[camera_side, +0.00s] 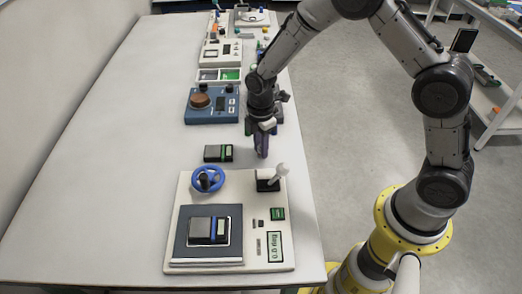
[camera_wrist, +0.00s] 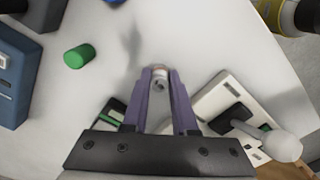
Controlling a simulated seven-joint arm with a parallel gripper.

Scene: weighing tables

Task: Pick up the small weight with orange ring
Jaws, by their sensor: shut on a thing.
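My gripper (camera_side: 262,150) points down over the white table, just behind the white scale board. In the wrist view, its purple fingers (camera_wrist: 160,82) are shut on a small grey weight (camera_wrist: 160,82) with a faint orange-pink band at its top edge. The fingers hide most of the weight's sides. In the side view, the weight is hidden by the fingers, and I cannot tell whether it touches the table.
The white board (camera_side: 184,240) carries a blue wheel (camera_side: 208,179), a white-knobbed lever (camera_side: 280,170) and a dark scale. A black-and-green box (camera_side: 218,153) lies left of my gripper. A blue device (camera_side: 200,117) is behind.

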